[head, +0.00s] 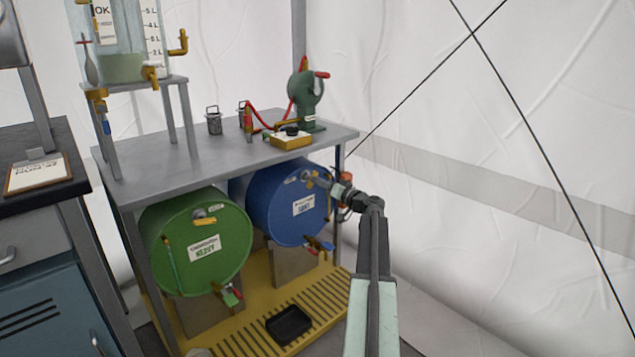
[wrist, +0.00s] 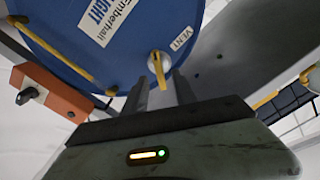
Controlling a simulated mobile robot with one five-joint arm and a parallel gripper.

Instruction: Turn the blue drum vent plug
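The blue drum (head: 278,212) lies on its side under the bench, its round end facing out. Its vent plug (wrist: 158,72) has a pale round base and a yellow handle, beside a "VENT" label. My gripper (wrist: 162,92) is open, with one finger on each side of the yellow handle and a gap showing between them. I cannot tell whether either finger touches the handle. In the head view my gripper (head: 316,179) reaches the upper right of the drum end and partly covers the plug.
A green drum (head: 180,260) with its own vent lies to the left. A yellow slatted tray (head: 262,310) with a black pan (head: 289,325) is below. The bench top (head: 220,150) overhangs the drums, and a bench leg stands beside my arm. An orange block (wrist: 45,90) shows at left.

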